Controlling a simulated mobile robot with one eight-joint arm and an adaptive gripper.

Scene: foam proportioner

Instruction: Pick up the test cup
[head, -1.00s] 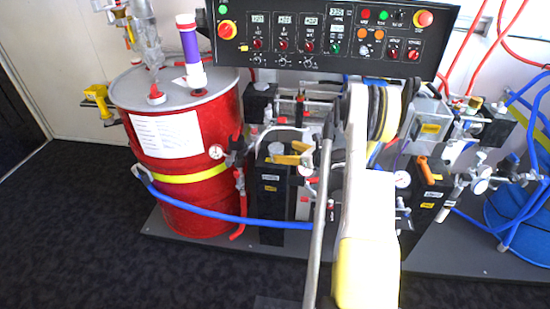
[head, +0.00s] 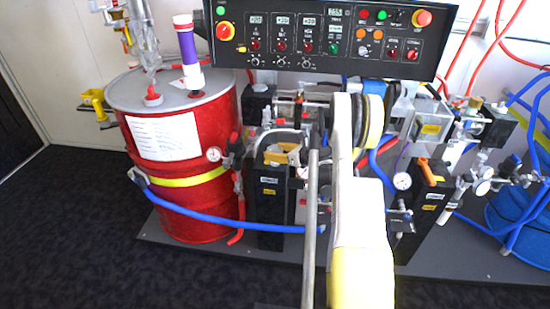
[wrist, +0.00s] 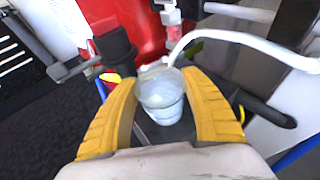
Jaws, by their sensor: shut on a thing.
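The test cup (wrist: 162,101) is a clear, whitish, translucent cup. In the wrist view it stands upright between the two yellow fingers of my gripper (wrist: 161,90), which are shut on its sides. In the head view my gripper (head: 281,154) shows as a small yellow shape in front of the black pump unit, just right of the red drum. The cup cannot be made out in the head view. A white curved hose passes right by the cup's rim in the wrist view.
The red drum (head: 172,196) stands left, with a blue hose (head: 225,222) across its front. A control panel (head: 330,38) hangs above. A black valve handle (wrist: 108,50) is near the left finger. Gauges and valves crowd the right. Dark floor is free at front left.

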